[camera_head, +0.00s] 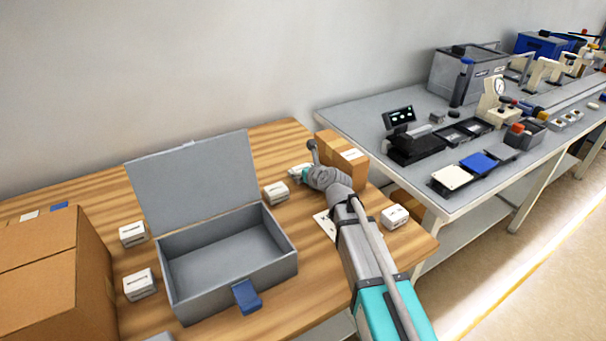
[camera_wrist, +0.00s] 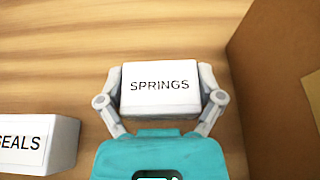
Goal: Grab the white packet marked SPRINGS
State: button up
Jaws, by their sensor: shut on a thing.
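The white packet marked SPRINGS (camera_wrist: 160,92) sits between the two fingers of my gripper (camera_wrist: 160,88) in the wrist view, with its black lettering facing the camera. My gripper is shut on it, one finger against each side. In the head view, my gripper (camera_head: 300,172) is at the back of the wooden table, beside a brown cardboard box. The arm and gripper mostly hide the packet there. I cannot tell whether the packet touches the table or is just above it.
A white packet marked SEALS (camera_wrist: 38,145) lies left of my gripper; the cardboard box (camera_head: 345,162) stands close on the right. A grey open-lidded box (camera_head: 279,271), other white packets (camera_head: 132,234) and a large carton (camera_head: 50,265) share the wooden table. A grey bench (camera_head: 350,115) with equipment stands right.

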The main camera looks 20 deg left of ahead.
aim_at(301, 167)
jog(key=shift+r, duration=0.1)
jog(key=shift+c, duration=0.2)
notch_tip(301, 167, up, 3)
jog(key=p, duration=0.3)
jog(key=s+d+r+p, duration=0.9)
jog(key=s+p, duration=0.1)
jog(key=shift+s+d+r, duration=0.15)
jog(key=shift+r, duration=0.25)
